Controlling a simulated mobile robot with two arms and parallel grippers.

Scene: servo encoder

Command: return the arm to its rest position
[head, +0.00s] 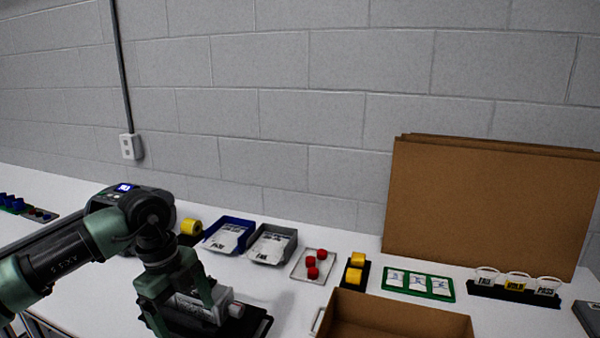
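My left arm (60,268) comes in from the left and reaches over the white table. Its gripper (186,314) points down at a black fixture (255,322) near the front edge of the picture. The fingers stand apart on either side of a grey and white part (205,306) with a reddish end. I cannot tell whether they touch it or are clear of it. My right gripper is not in view.
Behind the arm is a dark device (126,189) with a lit display. Blue (229,235) and grey (272,244) bins, a tray with red pieces (312,265), a green-framed card board (418,283), labelled cups (516,284) and an open cardboard box (400,315) extend rightward. Cardboard sheets (485,205) lean against the wall.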

